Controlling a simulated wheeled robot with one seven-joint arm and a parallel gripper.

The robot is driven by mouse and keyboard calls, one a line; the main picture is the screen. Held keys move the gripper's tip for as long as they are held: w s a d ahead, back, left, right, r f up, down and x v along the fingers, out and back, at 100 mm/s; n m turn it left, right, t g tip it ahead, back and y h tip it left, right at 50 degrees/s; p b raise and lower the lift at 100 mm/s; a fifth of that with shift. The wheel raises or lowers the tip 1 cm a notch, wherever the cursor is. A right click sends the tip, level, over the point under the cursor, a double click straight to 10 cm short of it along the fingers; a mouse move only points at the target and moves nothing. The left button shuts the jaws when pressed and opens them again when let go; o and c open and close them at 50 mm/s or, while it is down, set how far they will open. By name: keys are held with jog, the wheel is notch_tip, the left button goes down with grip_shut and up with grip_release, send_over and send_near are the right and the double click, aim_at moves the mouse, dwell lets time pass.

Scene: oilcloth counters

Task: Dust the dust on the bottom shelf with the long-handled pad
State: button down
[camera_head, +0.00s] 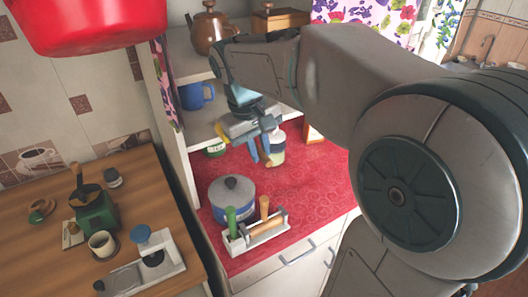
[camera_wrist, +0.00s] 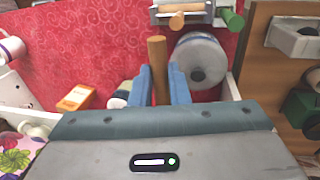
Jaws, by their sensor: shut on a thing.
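My gripper (camera_head: 262,150) is in front of the shelves, above the red counter, with its blue fingers pointing down. In the wrist view the fingers (camera_wrist: 160,85) are shut on a wooden handle (camera_wrist: 157,55), which I take for the long-handled pad's. Its free end sticks out beyond the fingertips. The pad end is hidden; a small yellow piece (camera_head: 222,132) shows beside my gripper, but I cannot tell if it is the pad. I cannot make out any dust.
A blue pot (camera_head: 232,198) and a rack (camera_head: 258,234) with green and wooden handles stand on the red counter (camera_head: 318,180). A copper teapot (camera_head: 209,30) stands on the upper shelf. A red pan (camera_head: 90,22) hangs close at upper left. An orange box (camera_wrist: 76,97) stands on the counter.

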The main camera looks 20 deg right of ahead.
jog(key=shift+w+a+f+p, duration=0.2)
jog(key=shift+w+a+p, duration=0.15)
jog(key=shift+w, duration=1.05)
jog(key=shift+w+a+f+p, duration=0.2)
jog(key=shift+w+f+p, duration=0.1)
jog(key=shift+w, duration=1.15)
jog(key=shift+w+a+f+p, duration=0.15)
jog(key=shift+w+a+p, duration=0.2)
jog(key=shift+w, duration=1.05)
jog(key=shift+w+f, duration=0.1)
jog(key=shift+w, duration=0.2)
jog(key=shift+f, duration=0.35)
